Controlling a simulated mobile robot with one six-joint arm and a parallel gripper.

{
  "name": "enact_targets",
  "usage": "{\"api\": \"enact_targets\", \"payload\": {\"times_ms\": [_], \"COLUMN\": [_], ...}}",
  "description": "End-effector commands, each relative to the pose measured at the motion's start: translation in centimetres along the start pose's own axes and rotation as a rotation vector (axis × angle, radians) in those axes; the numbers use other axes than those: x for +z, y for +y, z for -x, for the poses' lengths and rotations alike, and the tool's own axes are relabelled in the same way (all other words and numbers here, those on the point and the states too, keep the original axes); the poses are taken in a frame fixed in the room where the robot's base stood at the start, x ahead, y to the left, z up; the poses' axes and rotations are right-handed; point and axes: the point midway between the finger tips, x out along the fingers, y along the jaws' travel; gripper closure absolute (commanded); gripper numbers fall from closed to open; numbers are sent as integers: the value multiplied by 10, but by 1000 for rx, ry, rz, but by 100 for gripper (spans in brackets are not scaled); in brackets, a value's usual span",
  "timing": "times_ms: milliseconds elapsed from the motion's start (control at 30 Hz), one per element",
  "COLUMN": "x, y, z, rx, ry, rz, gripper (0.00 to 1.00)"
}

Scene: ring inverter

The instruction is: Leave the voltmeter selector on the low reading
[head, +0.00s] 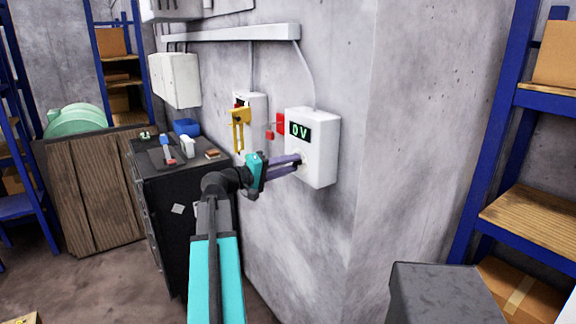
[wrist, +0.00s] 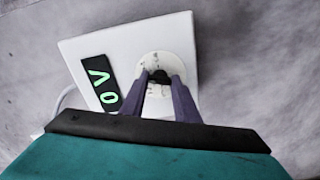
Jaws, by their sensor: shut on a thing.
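The voltmeter (head: 318,160) is a white box on the concrete wall, and its dark display (head: 300,131) reads "0 V" in green. In the wrist view the voltmeter (wrist: 75,48) fills the upper middle, with the display (wrist: 101,83) at left. Its round white dial plate carries a small dark selector knob (wrist: 159,76). My gripper (head: 298,160) reaches the lower front of the box. Its purple fingers (wrist: 159,84) are closed on the selector knob from both sides. The dial markings are too small to read.
Left of the voltmeter is another wall box with a yellow lever (head: 238,116) and red parts (head: 280,124) nearby. A dark cabinet (head: 170,210) with small tools stands below left. A grey box (head: 440,292) stands at the lower right, before a blue shelf (head: 485,130).

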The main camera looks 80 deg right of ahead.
Motion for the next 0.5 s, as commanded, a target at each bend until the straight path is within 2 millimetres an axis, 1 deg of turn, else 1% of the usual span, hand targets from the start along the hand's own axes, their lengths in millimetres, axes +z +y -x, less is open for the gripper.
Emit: {"api": "enact_targets", "payload": {"times_ms": [33,200,500], "x": [-1,-1,-1], "y": [5,5,4], "z": [-3,-2,-2], "rx": [7,8,8], "ry": [-1,-1,0], "rz": [41,174,312], "gripper": [94,94,94]}}
